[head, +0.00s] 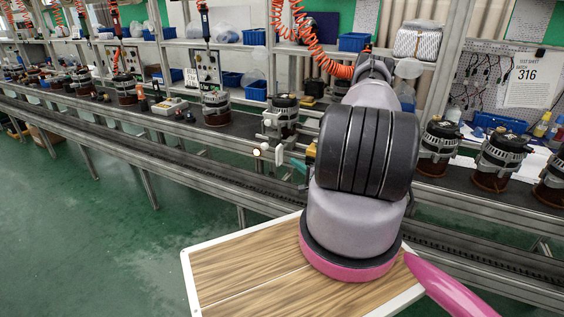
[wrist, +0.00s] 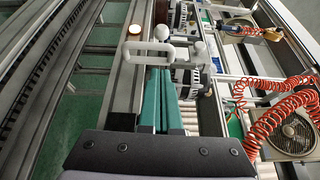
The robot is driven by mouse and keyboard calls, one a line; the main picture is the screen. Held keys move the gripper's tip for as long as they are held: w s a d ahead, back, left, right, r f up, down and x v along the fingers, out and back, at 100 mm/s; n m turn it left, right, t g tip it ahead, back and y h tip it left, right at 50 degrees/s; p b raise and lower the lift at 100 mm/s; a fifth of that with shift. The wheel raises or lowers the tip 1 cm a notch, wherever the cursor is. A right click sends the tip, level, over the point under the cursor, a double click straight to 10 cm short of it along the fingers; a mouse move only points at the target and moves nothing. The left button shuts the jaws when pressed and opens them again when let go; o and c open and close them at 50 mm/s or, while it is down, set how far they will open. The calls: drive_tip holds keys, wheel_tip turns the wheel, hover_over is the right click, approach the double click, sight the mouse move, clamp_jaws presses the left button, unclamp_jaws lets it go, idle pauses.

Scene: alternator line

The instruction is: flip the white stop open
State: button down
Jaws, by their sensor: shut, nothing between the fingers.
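The white stop (wrist: 148,50) shows in the wrist view as a pale bent bar with a rounded white knob on top, at the conveyor's edge just beyond my fingertips. It also shows in the head view (head: 279,154), left of my arm, partly crowded by parts around it. My gripper (wrist: 157,72) has teal fingers, shut and empty, reaching up to the bar. I cannot tell whether they touch it. In the head view my gripper (head: 299,168) is mostly hidden behind my wrist.
An alternator (head: 284,115) stands on the conveyor just behind the stop. More alternators (head: 438,147) stand to the right. Coiled orange hoses (wrist: 267,115) lie at the right of the wrist view.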

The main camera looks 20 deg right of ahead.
drive_tip(key=shift+s+d+f+m+h, duration=0.15)
drive_tip(key=shift+s+f+m+h, duration=0.15)
drive_tip(key=shift+s+f+h, duration=0.35)
drive_tip(key=shift+w+f, duration=0.1)
drive_tip(key=shift+w, duration=0.1)
approach(287, 148)
drive_tip(key=w+a, duration=0.4)
drive_tip(key=a, duration=0.1)
drive_tip(key=shift+a+f, duration=0.2)
drive_tip(key=shift+w, duration=0.1)
